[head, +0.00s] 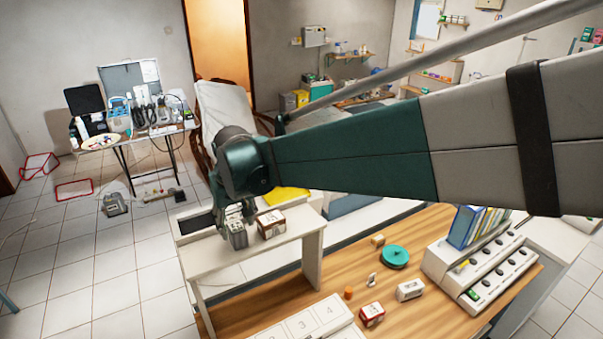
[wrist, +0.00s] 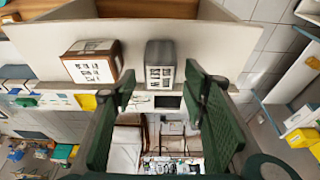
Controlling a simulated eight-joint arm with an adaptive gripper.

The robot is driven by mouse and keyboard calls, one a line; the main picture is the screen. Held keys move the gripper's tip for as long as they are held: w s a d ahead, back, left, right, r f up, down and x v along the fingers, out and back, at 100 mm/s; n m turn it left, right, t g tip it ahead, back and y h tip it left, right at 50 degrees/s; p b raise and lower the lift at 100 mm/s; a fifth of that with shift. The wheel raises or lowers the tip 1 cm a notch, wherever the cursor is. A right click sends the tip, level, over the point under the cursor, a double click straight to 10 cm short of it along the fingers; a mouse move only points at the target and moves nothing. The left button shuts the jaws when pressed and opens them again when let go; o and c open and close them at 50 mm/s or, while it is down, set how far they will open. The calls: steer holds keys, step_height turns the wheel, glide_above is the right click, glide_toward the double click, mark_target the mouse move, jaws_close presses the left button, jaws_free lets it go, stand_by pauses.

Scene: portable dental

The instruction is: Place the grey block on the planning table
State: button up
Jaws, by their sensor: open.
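The grey block (head: 238,237) stands on the small white table (head: 285,244), which I take to be the planning table. In the wrist view the block (wrist: 160,54) shows a white label with dark marks and sits on the pale tabletop (wrist: 220,47). My gripper (head: 236,216) is just over the block, with its fingers pointing down. In the wrist view the gripper (wrist: 158,82) is open, with one green finger on each side of the block's end and gaps showing. Part of the block is hidden by the fingers in the head view.
A brown and white box (head: 271,223) stands close beside the block, and it also shows in the wrist view (wrist: 92,64). A yellow item (head: 287,195) lies behind. A wooden counter (head: 330,275) with a green disc (head: 394,256) and small boxes is to the right.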

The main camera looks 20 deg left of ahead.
steer(key=v, duration=0.9)
steer(key=shift+r, duration=0.2)
stand_by(0.4)
steer(key=shift+d, duration=0.2)
steer(key=d+r+m+t, duration=0.15)
steer(key=d+m, duration=0.25)
steer(key=d, duration=2.8)
steer(key=s+d+f+m+t, duration=0.1)
steer(key=s+d, duration=0.3)
steer(key=d, duration=0.4)
steer(key=s+d+f+m+t+h, duration=0.1)
steer(key=s+d+f, duration=0.3)
steer(key=d, duration=0.4)
steer(key=s+d+f+m+t+h, duration=0.1)
steer(key=s+d+f+m, duration=0.2)
steer(key=s+d, duration=0.2)
steer(key=d, duration=0.3)
steer(key=shift+s+d+f, duration=0.2)
steer(key=shift+s, duration=0.15)
